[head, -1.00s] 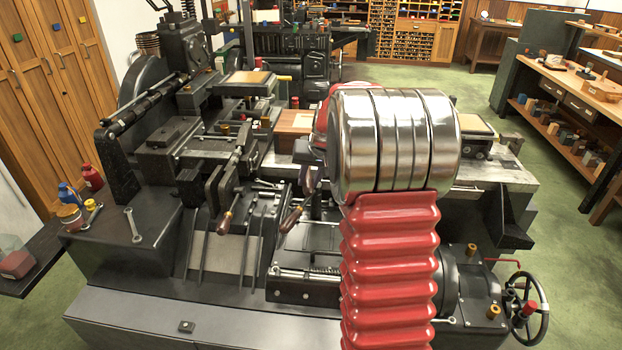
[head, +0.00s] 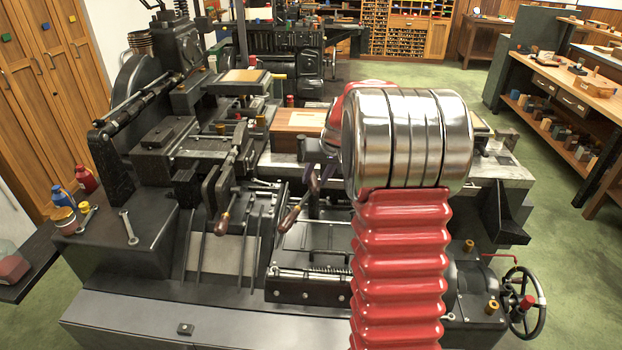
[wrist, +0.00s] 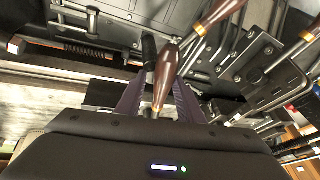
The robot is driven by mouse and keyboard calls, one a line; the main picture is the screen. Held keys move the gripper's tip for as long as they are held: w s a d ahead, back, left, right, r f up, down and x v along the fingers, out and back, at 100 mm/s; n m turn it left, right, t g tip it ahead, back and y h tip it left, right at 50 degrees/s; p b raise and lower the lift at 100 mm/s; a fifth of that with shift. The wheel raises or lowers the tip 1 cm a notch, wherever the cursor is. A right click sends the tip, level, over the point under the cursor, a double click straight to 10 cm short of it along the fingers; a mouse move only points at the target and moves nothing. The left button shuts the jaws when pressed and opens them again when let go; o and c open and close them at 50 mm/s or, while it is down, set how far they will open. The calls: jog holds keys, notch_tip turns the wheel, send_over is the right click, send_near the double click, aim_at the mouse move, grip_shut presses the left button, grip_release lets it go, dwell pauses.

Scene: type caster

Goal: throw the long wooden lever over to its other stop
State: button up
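Two turned brown wooden handles on metal rods hang at the front of the dark machine in the head view. The right-hand wooden lever (head: 289,219) slants down to the left; the other wooden handle (head: 222,226) is left of it. My gripper (head: 317,178) is just above and right of the right-hand one, mostly hidden behind my arm. In the wrist view, a wooden handle (wrist: 165,76) lies in line with the gap between the dark purple fingers of my gripper (wrist: 160,95). The fingers stand apart; contact is not clear. Another handle (wrist: 221,11) is at the top.
The black machine bed (head: 200,318) runs across the front, with a spring rod (head: 310,272) below the levers. A handwheel (head: 523,303) stands at the right. Bottles (head: 85,180) and a spanner (head: 129,228) are at the left. Green floor is free on the right.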

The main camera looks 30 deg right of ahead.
jog(key=shift+o, duration=1.3)
jog(key=v, duration=1.3)
jog(key=shift+s+r, duration=0.15)
jog(key=shift+r, duration=0.2)
jog(key=s+a+f+n, duration=0.1)
jog(key=s+a+n, duration=0.1)
jog(key=s+a, duration=1)
jog(key=s+a+f+n, duration=0.2)
jog(key=s+a+n, duration=0.1)
jog(key=s+a, duration=0.9)
jog(key=shift+s+a+f+t, duration=0.3)
jog(key=shift+a+f, duration=0.05)
jog(key=shift+a, duration=2.35)
